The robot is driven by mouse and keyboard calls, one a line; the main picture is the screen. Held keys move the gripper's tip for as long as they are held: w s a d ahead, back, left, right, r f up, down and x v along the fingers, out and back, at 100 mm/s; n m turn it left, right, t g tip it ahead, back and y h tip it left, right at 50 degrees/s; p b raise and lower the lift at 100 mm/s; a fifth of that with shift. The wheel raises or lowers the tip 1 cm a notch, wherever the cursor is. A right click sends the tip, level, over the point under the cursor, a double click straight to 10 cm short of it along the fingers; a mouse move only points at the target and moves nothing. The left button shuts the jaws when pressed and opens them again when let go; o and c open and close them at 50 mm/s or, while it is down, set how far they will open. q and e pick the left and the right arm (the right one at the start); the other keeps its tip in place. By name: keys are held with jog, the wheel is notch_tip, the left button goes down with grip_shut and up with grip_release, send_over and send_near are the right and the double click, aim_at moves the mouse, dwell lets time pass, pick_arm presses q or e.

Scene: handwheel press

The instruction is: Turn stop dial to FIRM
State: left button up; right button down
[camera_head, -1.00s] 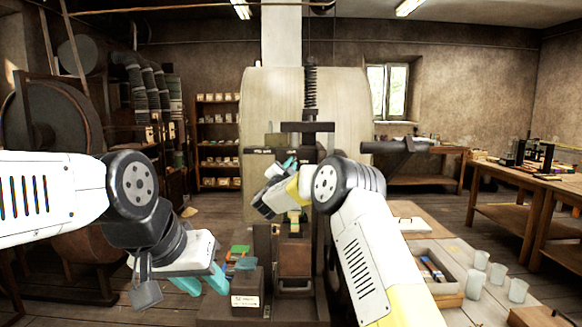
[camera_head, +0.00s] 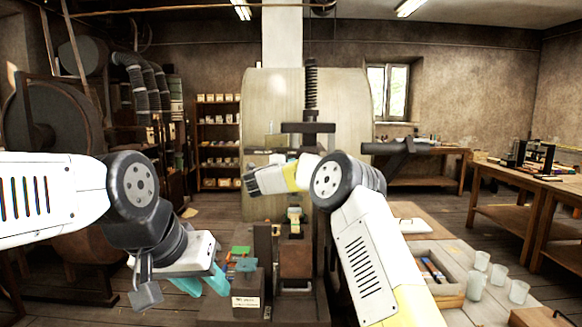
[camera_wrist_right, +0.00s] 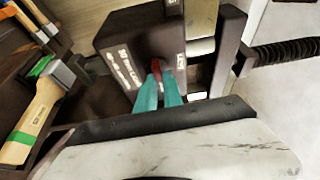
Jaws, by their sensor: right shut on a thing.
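The stop dial (camera_wrist_right: 155,66), a small red knob, is on a dark block (camera_wrist_right: 128,52) with white lettering in the right wrist view. My right gripper (camera_wrist_right: 158,82) has its teal fingertips closed around the knob, which they partly cover. The lettering is too small to read, so the dial's setting cannot be told. In the head view my right gripper's body (camera_head: 268,180) is in front of the press (camera_head: 308,128), and its fingertips and the dial are hidden. My left gripper (camera_head: 204,284) is at the lower left, its teal fingers apart and empty, beside a dark labelled box (camera_head: 246,290).
A wooden tray (camera_head: 452,288) and several whitish cups (camera_head: 481,261) stand on the table at the right. A wooden-handled tool (camera_wrist_right: 38,112) with green bands shows at the left of the right wrist view. A coiled spring (camera_wrist_right: 285,52) is at its right.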

jog(key=shift+f, duration=0.1)
dwell(0.3)
jog(key=c, duration=1.5)
grip_release()
jog(key=shift+s, duration=0.1)
jog(key=v, duration=0.7)
jog(key=shift+s, duration=0.35)
jog(key=shift+r, duration=0.25)
